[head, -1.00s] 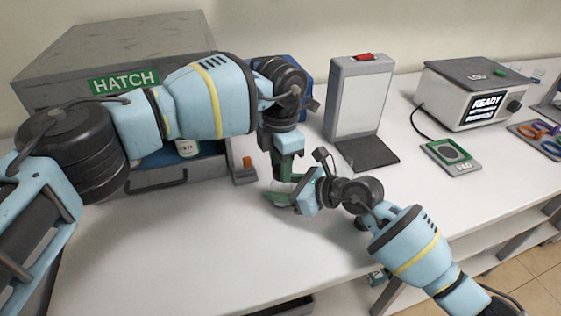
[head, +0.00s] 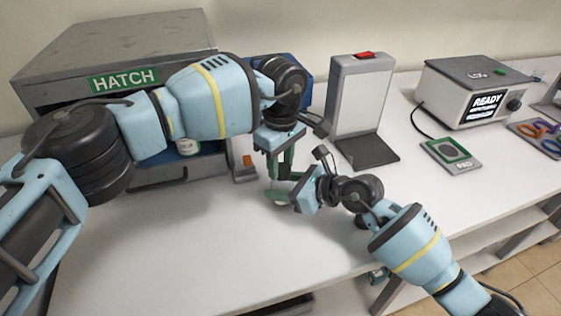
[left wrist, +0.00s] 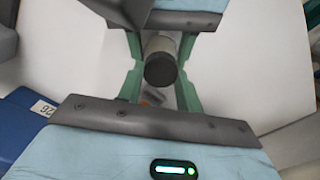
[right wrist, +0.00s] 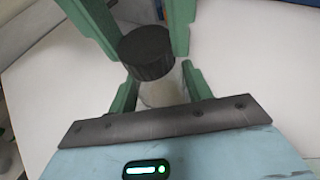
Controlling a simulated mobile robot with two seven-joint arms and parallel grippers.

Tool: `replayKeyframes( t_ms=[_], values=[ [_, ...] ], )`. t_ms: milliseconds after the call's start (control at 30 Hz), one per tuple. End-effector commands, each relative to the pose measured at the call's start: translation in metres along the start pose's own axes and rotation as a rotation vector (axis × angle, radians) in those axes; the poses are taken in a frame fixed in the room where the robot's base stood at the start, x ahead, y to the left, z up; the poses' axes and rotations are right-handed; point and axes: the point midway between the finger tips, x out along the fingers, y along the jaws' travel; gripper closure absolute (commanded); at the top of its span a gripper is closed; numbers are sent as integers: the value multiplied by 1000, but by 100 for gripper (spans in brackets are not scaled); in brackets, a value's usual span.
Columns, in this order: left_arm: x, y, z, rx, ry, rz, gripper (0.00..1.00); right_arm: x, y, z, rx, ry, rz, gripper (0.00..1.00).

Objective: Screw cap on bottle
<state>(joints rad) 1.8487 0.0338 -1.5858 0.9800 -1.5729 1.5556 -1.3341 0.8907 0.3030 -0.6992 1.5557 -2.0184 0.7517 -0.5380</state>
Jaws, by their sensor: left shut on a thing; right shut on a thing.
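A small clear bottle (right wrist: 163,95) stands between the green fingers of my right gripper (right wrist: 155,92), which is shut on it low over the white table. A black ribbed cap (right wrist: 147,52) sits at the bottle's mouth; I cannot tell how tight it is. My left gripper (head: 280,168) points down from above, its fingers at the cap's sides and shut on it. The left wrist view shows the cap (left wrist: 160,70) as a dark disc between the fingers. In the head view my right gripper (head: 283,193) comes in from the right and hides most of the bottle.
A grey hatch box (head: 115,60) stands at the back left, with a white bottle (head: 188,147) at its opening. A grey stand with a red switch (head: 360,95) is close behind the grippers. A LOG box (head: 480,95) and a pad (head: 450,153) are right. The front table is clear.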

Motion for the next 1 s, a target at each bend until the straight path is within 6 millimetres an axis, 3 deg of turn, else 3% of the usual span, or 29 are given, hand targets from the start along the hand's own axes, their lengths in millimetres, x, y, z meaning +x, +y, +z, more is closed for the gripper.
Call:
replayKeyframes(
  t_ms=[700,1000],
  values=[
    [0,4,3,1156,4,4,85,0,0,-1,1,2,0,100],
    [0,4,4,1459,6,4,85,0,0,-1,1,2,0,100]
  ],
)
